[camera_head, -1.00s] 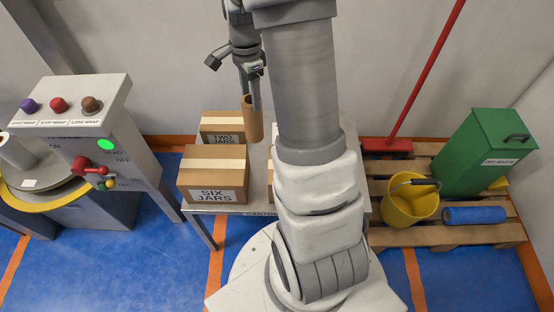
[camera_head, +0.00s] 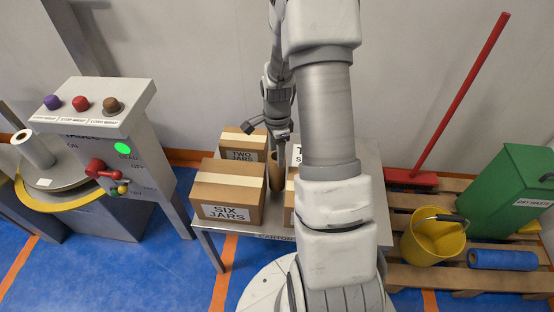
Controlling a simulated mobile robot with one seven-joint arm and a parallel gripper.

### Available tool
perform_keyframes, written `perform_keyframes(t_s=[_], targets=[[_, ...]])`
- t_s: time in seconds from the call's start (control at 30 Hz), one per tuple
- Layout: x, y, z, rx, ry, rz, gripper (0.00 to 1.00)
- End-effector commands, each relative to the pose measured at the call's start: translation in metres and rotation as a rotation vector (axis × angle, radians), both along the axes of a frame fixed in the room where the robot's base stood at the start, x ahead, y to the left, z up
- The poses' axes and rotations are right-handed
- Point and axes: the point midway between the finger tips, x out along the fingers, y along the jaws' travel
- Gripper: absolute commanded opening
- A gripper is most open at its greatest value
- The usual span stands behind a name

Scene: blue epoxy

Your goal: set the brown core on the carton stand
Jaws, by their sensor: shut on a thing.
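The stand bears a six-jars carton (camera_head: 228,192), a two-jars carton (camera_head: 242,146) behind it, and another carton (camera_head: 289,200) partly behind my arm. A button console (camera_head: 100,110) stands left. A yellow bucket (camera_head: 433,238) and a green bin (camera_head: 510,190) stand right on a pallet.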

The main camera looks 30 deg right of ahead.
Motion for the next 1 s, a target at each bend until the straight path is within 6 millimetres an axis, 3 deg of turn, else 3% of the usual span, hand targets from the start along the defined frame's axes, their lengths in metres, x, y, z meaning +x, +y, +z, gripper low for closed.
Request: perform_keyframes(t_s=[0.13, 0.53, 0.57, 0.6, 0.7, 1.0], targets=[[-0.001, 0.000, -0.025, 0.000, 0.003, 0.001, 0.00], [0.000, 0.000, -0.030, 0.000, 0.000, 0.001, 0.00], [0.000, 0.000, -0.028, 0.000, 0.000, 0.001, 0.63], [0.000, 0.000, -0.028, 0.000, 0.000, 0.001, 0.70], [0.000, 0.000, -0.028, 0.000, 0.000, 0.001, 0.88], [0.000, 0.000, -0.027, 0.000, 0.000, 0.001, 0.88]])
